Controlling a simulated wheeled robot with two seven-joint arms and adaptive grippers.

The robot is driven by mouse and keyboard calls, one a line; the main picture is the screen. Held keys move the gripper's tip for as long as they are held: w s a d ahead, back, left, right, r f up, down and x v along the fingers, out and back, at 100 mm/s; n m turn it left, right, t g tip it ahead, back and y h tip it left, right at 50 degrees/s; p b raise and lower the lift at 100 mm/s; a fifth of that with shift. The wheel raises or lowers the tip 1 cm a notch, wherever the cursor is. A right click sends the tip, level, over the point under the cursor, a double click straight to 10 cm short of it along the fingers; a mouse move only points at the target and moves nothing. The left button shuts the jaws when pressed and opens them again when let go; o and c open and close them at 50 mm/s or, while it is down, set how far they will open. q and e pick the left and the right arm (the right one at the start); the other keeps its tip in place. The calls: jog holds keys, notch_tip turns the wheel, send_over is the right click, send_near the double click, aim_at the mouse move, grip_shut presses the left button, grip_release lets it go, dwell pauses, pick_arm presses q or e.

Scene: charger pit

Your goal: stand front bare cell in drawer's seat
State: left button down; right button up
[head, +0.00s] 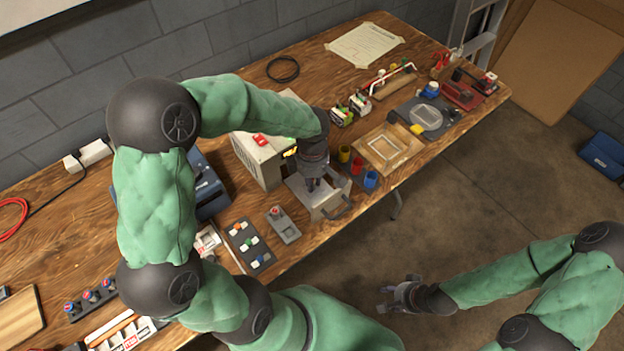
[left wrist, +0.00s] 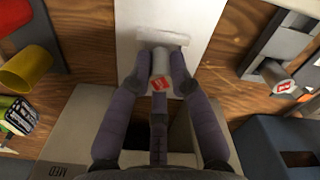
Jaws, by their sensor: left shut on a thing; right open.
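My left gripper (head: 313,184) is over the pulled-out drawer (head: 325,208) of the grey charger box (head: 262,160). In the left wrist view the gripper (left wrist: 160,82) is shut on a pale cell (left wrist: 160,66) with a red label. The cell is over the drawer's light floor (left wrist: 206,22), beside a whitish raised piece (left wrist: 162,37). I cannot tell whether the cell's lower end touches the seat; the fingers hide part of it. My right gripper (head: 398,294) is open and empty, off the bench above the floor.
Red, yellow and blue cups (head: 370,180) stand right of the drawer. A small grey holder (head: 283,224) and a dark tray of coloured pieces (head: 249,244) lie left of it. A blue box (head: 207,185) stands left of the charger. A wooden tray (head: 388,148) is further right.

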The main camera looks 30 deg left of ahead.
pick_arm(q)
jog(key=shift+f+b, duration=0.3)
dwell(0.4)
jog(key=c, duration=1)
grip_release()
jog(key=shift+c, duration=0.2)
jog(key=shift+r+p, duration=2.4)
jog(key=shift+r, duration=1.15)
